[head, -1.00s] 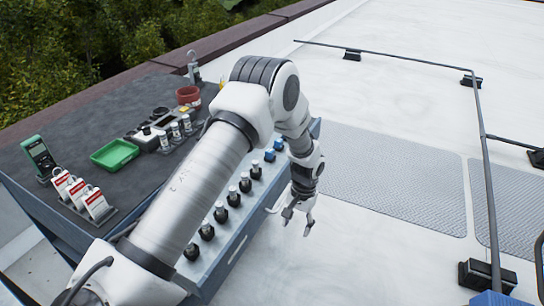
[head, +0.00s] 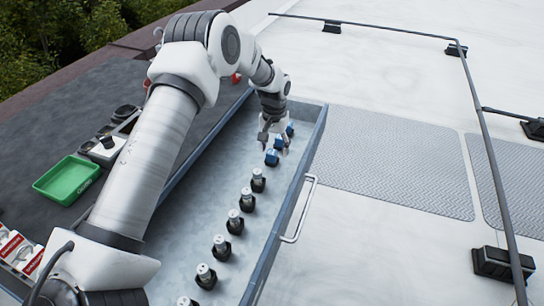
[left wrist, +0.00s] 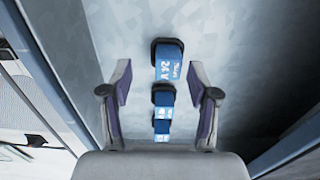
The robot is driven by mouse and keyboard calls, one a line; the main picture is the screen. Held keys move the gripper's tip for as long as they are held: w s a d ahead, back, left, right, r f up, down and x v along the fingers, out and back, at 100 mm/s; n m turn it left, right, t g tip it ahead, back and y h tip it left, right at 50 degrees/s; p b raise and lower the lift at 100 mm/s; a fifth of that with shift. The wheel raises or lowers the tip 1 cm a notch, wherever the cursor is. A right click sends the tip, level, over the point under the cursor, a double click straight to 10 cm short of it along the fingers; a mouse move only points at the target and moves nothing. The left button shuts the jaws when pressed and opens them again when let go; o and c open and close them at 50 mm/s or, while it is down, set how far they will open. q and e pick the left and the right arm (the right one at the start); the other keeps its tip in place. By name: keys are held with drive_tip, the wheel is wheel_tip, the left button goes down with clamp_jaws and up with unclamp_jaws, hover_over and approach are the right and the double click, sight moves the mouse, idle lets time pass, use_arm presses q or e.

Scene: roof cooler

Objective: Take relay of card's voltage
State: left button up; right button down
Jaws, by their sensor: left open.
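Several blue relays stand in a line at the far end of a grey drawer (head: 292,190). The nearest blue relay (head: 272,158) also shows in the left wrist view (left wrist: 169,68), with white lettering that looks like "24 V". Two more blue relays (left wrist: 163,98) (left wrist: 162,126) follow it there; their lettering is too small to read. My left gripper (head: 271,138) is open and empty over the blue relays. In the left wrist view its fingers (left wrist: 160,88) stand apart on either side of the line. No voltage on a card is readable. My right gripper is not in view.
Several silver-topped cylinders in black holders (head: 235,222) continue the drawer's row toward me. A drawer handle (head: 301,210) sticks out on the right. A green tray (head: 67,180) and red-and-white cards (head: 18,252) lie on the dark top at left. Pipes (head: 483,120) cross the white roof.

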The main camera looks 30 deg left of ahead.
sight(272, 152)
use_arm(q)
drive_tip(key=f, duration=0.2)
drive_tip(key=a+f, duration=0.1)
drive_tip(key=f, duration=0.1)
drive_tip(key=shift+w+a, duration=0.1)
drive_tip(key=shift+w, duration=0.15)
drive_tip(key=shift+r, duration=0.15)
drive_tip(key=shift+s+r, duration=0.1)
drive_tip(key=shift+r, duration=0.05)
drive_tip(key=c, duration=0.3)
clamp_jaws()
